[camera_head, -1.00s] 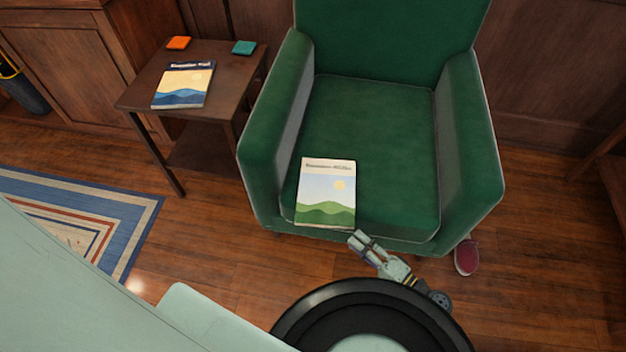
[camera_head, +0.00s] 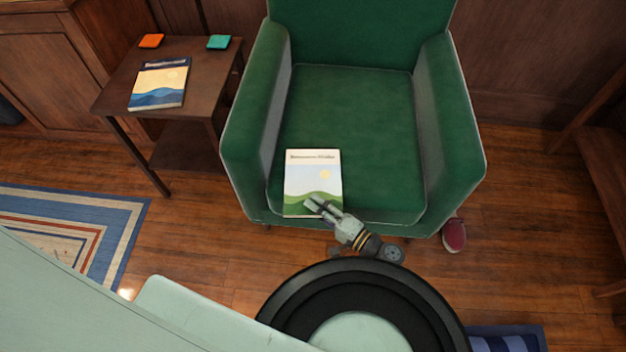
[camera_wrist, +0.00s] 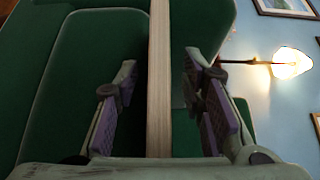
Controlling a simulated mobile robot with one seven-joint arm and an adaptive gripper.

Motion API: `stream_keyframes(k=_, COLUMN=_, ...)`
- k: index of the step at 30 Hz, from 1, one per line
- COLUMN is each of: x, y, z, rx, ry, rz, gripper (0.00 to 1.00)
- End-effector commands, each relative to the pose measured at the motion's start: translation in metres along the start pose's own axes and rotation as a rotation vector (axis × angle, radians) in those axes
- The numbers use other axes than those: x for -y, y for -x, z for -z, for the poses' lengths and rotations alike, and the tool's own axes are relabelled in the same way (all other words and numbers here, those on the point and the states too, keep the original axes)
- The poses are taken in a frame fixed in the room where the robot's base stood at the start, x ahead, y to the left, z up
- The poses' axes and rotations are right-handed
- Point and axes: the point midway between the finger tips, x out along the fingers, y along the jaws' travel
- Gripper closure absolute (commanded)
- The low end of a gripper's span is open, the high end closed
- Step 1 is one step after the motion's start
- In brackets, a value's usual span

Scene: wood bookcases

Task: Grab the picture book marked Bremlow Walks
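A picture book (camera_head: 312,180) with a pale sky, a sun and green hills lies on the front left of the green armchair's seat (camera_head: 350,110). Its title is blurred; the last word looks like "Walks". My gripper (camera_head: 314,204) is at the book's front edge, its fingertips over the green hills in the head view. In the wrist view the book's pale edge (camera_wrist: 159,70) stands between the two fingers of my gripper (camera_wrist: 162,105). The fingers are open, with a gap showing on both sides of the book.
A second book (camera_head: 160,83) with blue hills lies on the wooden side table (camera_head: 205,75), with an orange square (camera_head: 151,41) and a teal square (camera_head: 219,42). The armchair's arms rise on both sides of the seat. A dark red shoe (camera_head: 454,235) is by the chair's right front.

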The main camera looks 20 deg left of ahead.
Motion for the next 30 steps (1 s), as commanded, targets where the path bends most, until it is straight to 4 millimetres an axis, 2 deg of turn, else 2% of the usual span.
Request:
stream_keyframes(k=8, x=-0.0002, y=-0.0041, z=0.0002, rx=-0.001, ry=0.0, rz=0.0, gripper=0.63)
stream_keyframes(k=24, x=-0.0003, y=-0.0037, z=0.0001, rx=-0.001, ry=0.0, rz=0.0, gripper=0.99)
stream_keyframes(k=30, x=-0.0003, y=-0.0037, z=0.0001, rx=-0.001, ry=0.0, rz=0.0, gripper=1.0)
